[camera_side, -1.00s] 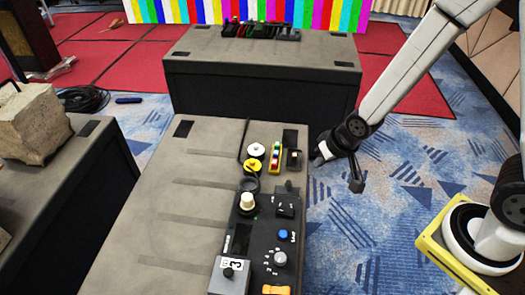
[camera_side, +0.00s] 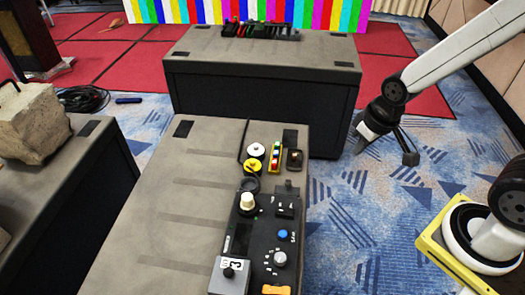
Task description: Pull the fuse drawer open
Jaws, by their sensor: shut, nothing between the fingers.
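A black control panel (camera_side: 262,235) lies on the grey case top, with knobs, buttons and a grey box (camera_side: 230,275) at its near end. A small dark box-like part (camera_side: 294,159) with a light spot on it sits at the case's right edge, beside a strip of coloured buttons (camera_side: 275,157). I cannot tell for certain which part is the fuse drawer, or whether it is open. My gripper (camera_side: 359,146) is shut and empty, over the carpet to the right of the case. It is clear of the panel and small in the picture.
A second dark case (camera_side: 262,90) stands behind, with small items on top. Another case at left carries a stone-like block (camera_side: 32,122). A white and a yellow round part (camera_side: 252,166) sit near the button strip.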

